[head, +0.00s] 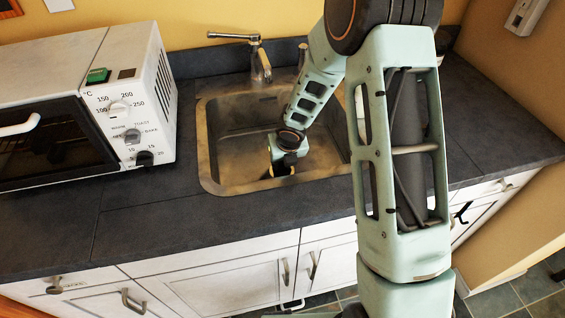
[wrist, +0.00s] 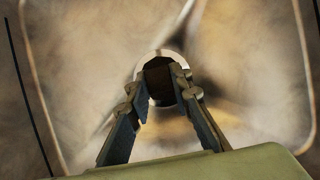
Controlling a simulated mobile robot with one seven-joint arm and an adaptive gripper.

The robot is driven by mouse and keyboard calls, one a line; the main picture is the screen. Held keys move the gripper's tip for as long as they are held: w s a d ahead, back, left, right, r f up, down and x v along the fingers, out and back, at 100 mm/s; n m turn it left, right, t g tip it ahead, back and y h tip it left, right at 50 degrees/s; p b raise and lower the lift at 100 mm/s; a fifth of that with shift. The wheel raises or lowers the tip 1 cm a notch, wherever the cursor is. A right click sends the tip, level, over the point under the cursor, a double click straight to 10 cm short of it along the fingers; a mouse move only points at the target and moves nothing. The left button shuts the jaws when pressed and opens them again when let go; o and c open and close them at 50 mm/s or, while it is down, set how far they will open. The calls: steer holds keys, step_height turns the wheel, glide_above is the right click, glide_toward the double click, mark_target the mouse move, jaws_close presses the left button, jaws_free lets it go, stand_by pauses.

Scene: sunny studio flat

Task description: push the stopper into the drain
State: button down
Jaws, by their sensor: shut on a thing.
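My gripper (head: 281,172) reaches down into the metal sink (head: 226,152), low over its basin. In the wrist view my gripper (wrist: 163,92) has its two fingers closed in on the dark stopper (wrist: 158,73). The pale ring of the drain (wrist: 143,66) shows around the stopper, which lines up with the opening. I cannot tell whether the stopper is above the opening or partly inside it. The fingers hide its sides. In the head view the stopper and drain cannot be made out behind my gripper.
A tap (head: 260,62) stands at the sink's back edge. A white toaster oven (head: 135,95) stands on the dark counter (head: 150,220) left of the sink. The counter in front of the sink is clear. The basin walls surround my gripper.

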steer(key=shift+s+f, duration=0.1)
steer(key=shift+f, duration=0.1)
steer(key=c, duration=1.8)
jaws_free()
steer(key=shift+f, duration=0.1)
steer(key=o, duration=0.6)
steer(key=shift+r, duration=0.3)
steer(key=p+v, duration=0.4)
steer(key=v, duration=0.2)
steer(key=shift+r+p, duration=0.3)
steer(key=shift+r, duration=0.05)
